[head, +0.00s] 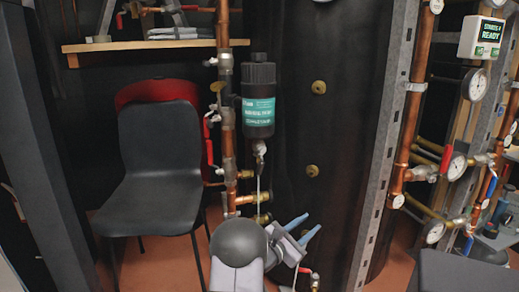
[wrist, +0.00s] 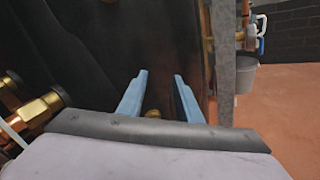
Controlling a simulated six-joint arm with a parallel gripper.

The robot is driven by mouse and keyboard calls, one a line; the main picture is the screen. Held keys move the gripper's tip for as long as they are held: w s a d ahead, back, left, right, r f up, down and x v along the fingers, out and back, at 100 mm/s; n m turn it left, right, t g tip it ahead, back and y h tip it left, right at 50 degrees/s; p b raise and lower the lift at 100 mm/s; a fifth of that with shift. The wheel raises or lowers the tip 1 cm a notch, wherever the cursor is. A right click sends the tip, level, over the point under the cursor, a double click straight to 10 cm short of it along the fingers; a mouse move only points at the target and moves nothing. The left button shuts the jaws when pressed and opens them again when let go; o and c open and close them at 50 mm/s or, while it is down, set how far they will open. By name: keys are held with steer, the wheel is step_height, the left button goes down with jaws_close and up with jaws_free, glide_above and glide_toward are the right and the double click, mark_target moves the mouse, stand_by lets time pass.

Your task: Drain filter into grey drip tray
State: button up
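The filter (head: 258,100) is a black canister with a teal label, upright beside the copper pipe in the head view. A small metal drain valve (head: 260,148) sits under it, with a thin pale tube or rod (head: 258,185) running down from it. My gripper (head: 311,223) is below and right of the filter, apart from it, with its blue fingers spread and nothing between them. The wrist view also shows the gripper (wrist: 160,74) open, facing the black cylinder. I cannot make out a grey drip tray in either view.
A dark chair (head: 160,170) stands left of the copper pipe (head: 227,100). The large black cylinder (head: 335,110) and a grey slotted post (head: 385,150) are behind and right. Gauges and pipes fill the right side. A grey bucket (wrist: 243,77) stands on the reddish floor.

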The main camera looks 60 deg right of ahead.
mark_target(261, 170)
steer(key=s+a+f+m+t+y+p, duration=0.1)
steer(key=s+a+f+m+y+p, duration=0.1)
steer(key=s+a+f+y+p, duration=0.25)
steer(key=s+a+f+m+t+y+p, duration=0.1)
steer(key=a+f+m+y+p, duration=0.15)
steer(key=f+y+p, duration=0.35)
steer(key=w+a+f+m+t+y+p, duration=0.1)
steer(key=w+a+m+t+y+p, duration=0.4)
steer(key=a, duration=0.5)
steer(key=w+a+r+m+t+h+p, duration=0.1)
steer(key=w+r+m+t+p, duration=0.3)
steer(key=r, duration=0.3)
steer(key=w+a+r+m+t+h+p, duration=0.1)
steer(key=w+r+t+p, duration=0.35)
steer(key=r, duration=0.25)
steer(key=s+d+r+m+t+h+p, duration=0.1)
steer(key=d+r+m+t+h+p, duration=0.2)
steer(key=r, duration=0.6)
steer(key=s+d+r+m+t+h+p, duration=0.1)
steer(key=d+r+m+t+h+p, duration=0.2)
steer(key=r, duration=0.7)
steer(key=shift+g, duration=0.65)
steer(key=shift+p+x, duration=0.4)
steer(key=shift+x, duration=2.95)
steer(key=shift+w+a, duration=0.1)
steer(key=shift+a, duration=0.05)
steer(key=shift+n, duration=0.25)
jaws_close()
